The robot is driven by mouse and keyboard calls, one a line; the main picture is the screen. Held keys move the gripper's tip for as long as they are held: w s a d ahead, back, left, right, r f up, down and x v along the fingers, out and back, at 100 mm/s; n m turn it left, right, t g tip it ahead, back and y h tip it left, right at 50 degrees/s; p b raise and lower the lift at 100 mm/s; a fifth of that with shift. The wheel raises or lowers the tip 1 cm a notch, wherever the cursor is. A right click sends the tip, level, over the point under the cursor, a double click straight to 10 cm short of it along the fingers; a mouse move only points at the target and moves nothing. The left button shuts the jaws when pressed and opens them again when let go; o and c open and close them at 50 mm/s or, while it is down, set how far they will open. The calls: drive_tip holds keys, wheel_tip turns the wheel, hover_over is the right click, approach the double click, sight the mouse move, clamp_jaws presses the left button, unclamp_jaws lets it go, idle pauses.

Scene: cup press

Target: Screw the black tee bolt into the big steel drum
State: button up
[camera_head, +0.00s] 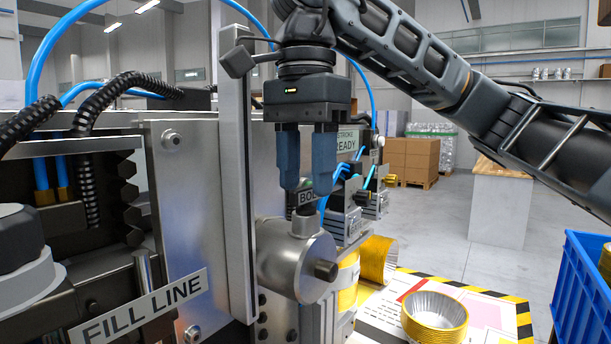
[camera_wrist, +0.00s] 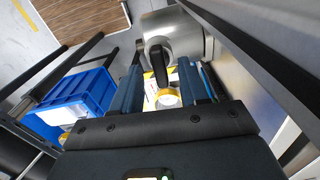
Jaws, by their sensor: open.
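The big steel drum (camera_head: 283,262) sticks out from the press at the centre of the head view, with a dark stub on its end face. It also shows at the top of the wrist view (camera_wrist: 182,28). The black tee bolt (camera_wrist: 158,52) shows as a dark shape at the drum, between my finger ends in the wrist view. How deep the bolt sits is hidden.
The press's steel panel (camera_head: 190,220) and upright stand close left of my gripper, with blue hoses above. A blue crate (camera_head: 583,285) is at the right edge.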

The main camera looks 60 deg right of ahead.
sight(306, 187)
wheel_tip(306, 187, up, 7)
drive_tip(key=shift+f, duration=0.1)
idle(1.1)
